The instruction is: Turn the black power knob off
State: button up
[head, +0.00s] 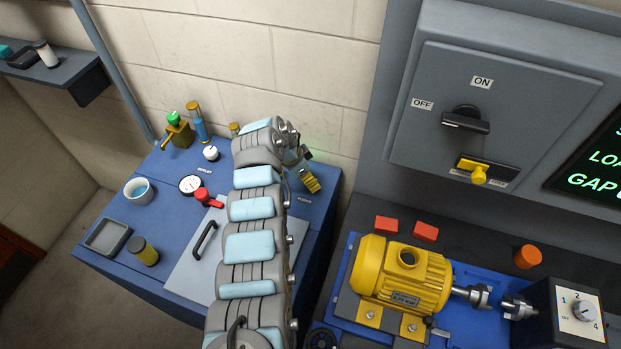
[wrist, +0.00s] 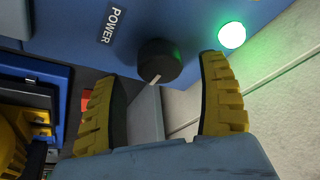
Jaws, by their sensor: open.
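The black power knob (wrist: 160,62) is round with a pale pointer line toward its lower left in the wrist view. It sits on a blue panel beside a POWER label (wrist: 112,25). A lit green lamp (wrist: 232,35) is to the knob's right. My gripper (wrist: 158,72) is open, with one yellow ribbed finger on each side of the knob in the picture. A gap shows between each finger and the knob; whether the depth matches I cannot tell. In the head view my gripper (head: 311,182) is over the blue bench's right side, and the knob is hidden there.
The blue bench (head: 160,222) carries a gauge (head: 190,185), a red valve handle (head: 207,198), a white cup (head: 138,190) and a grey lid with a handle. A grey switch box (head: 495,110) and a yellow motor (head: 400,275) stand to the right. A block wall is behind.

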jog(key=shift+x, duration=1.1)
jog(key=shift+f, duration=0.1)
jog(key=c, duration=1.2)
